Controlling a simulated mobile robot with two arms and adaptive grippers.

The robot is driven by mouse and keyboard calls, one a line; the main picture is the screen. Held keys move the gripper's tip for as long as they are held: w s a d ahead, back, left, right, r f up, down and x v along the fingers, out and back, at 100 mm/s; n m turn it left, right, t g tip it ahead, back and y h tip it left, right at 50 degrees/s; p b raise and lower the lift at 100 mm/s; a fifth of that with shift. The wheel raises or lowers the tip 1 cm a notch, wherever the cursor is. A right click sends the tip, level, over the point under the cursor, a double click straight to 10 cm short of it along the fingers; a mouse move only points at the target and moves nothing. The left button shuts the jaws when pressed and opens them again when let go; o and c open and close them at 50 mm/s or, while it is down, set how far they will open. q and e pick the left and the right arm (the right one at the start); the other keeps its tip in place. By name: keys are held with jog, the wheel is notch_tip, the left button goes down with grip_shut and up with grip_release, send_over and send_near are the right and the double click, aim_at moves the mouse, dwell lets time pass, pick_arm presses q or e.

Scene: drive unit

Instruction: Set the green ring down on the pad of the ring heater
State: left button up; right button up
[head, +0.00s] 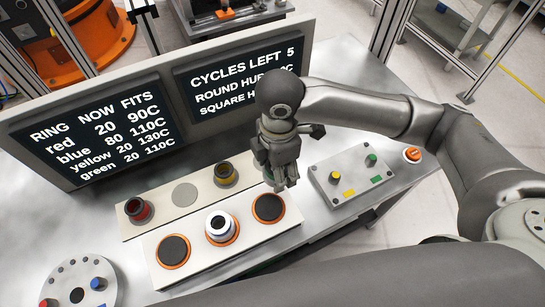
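The ring heater (200,262) is a pale block with three dark round pads in orange rims. The left pad (174,251) and right pad (268,208) are bare. A ring with a pale top (219,224) stands on the middle pad. My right gripper (281,182) points down over the right end of the ring rack, behind the heater's right pad. Its fingers overlap, so I cannot tell whether it is open or shut. I cannot make out the green ring; the gripper covers that end of the rack. My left gripper is not in view.
The rack (160,220) holds a red ring (138,210) and a yellow ring (226,174), with an empty grey spot (184,194) between. A display (100,135) stands behind. A button box (347,180) is right; a round fixture (80,287) is front left.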

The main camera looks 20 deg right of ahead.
jog(key=shift+s+r, duration=0.35)
jog(key=shift+s, duration=0.3)
jog(key=shift+s+r, duration=0.3)
jog(key=shift+s, duration=0.35)
notch_tip(320, 180, up, 3)
jog(key=p, duration=0.4)
jog(key=shift+s+r, duration=0.15)
